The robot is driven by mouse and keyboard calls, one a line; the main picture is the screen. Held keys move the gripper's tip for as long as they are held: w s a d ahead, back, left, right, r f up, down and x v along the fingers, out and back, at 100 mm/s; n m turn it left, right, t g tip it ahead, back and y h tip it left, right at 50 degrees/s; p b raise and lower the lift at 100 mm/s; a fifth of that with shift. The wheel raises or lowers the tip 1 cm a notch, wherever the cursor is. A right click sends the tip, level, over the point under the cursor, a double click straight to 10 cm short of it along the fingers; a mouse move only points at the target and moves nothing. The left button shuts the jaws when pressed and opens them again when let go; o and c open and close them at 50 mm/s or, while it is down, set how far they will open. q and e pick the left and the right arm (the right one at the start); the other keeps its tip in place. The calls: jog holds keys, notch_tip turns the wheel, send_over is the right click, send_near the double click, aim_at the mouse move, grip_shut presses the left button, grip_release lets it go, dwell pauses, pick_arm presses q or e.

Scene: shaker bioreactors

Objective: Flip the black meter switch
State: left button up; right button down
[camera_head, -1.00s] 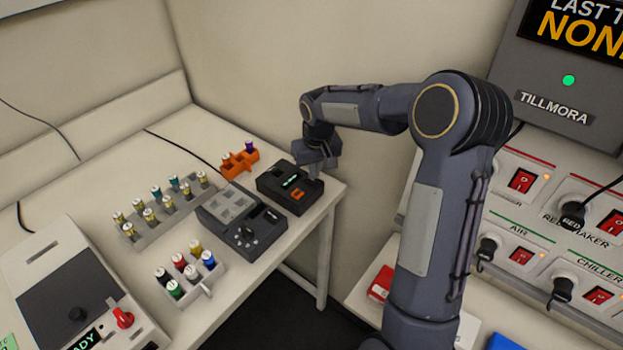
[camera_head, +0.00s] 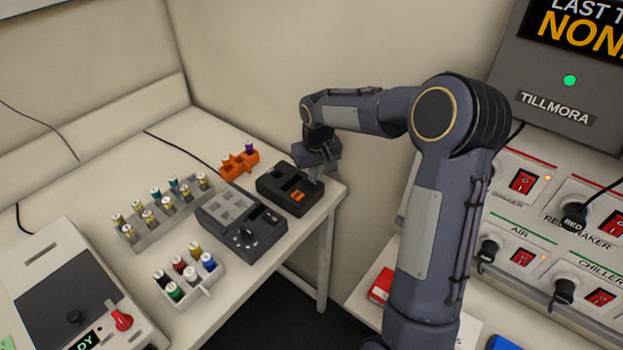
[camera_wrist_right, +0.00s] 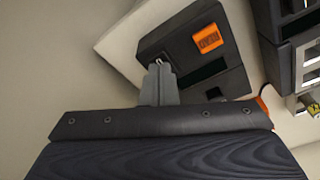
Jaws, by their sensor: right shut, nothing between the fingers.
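The black meter (camera_head: 272,192) is a small dark box at the right end of the bench, with an orange part (camera_head: 297,195) on its top. In the right wrist view the meter (camera_wrist_right: 178,45) shows the orange part (camera_wrist_right: 208,38), a dark display window (camera_wrist_right: 205,71) and a small metallic switch lever (camera_wrist_right: 158,63) near one edge. My right gripper (camera_head: 317,176) is shut and empty, over the meter's right end. In the wrist view its fingertips (camera_wrist_right: 160,75) are at the lever; I cannot tell whether they touch. My left gripper is not in view.
Beside the meter stand a grey device with a knob (camera_head: 262,240) and an orange rack (camera_head: 232,170). Vial racks and a white instrument (camera_head: 40,255) fill the bench to the left. A panel of red switches (camera_head: 523,181) is at the right.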

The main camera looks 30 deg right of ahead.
notch_tip(320, 180, up, 6)
jog(key=p, duration=0.4)
jog(key=shift+r, duration=0.25)
dwell(0.3)
jog(key=s+a+r+t+y, duration=0.15)
jog(key=s+r, duration=0.25)
jog(key=s, duration=0.4)
jog(key=s+a+r, duration=0.3)
jog(key=s+r, duration=0.1)
jog(key=s, duration=0.4)
jog(key=s+a+f+t+y, duration=0.2)
jog(key=s+a, duration=0.5)
jog(key=s, duration=0.6)
jog(key=shift+f+b, duration=0.35)
jog(key=shift+f, duration=0.2)
jog(key=shift+y, duration=0.25)
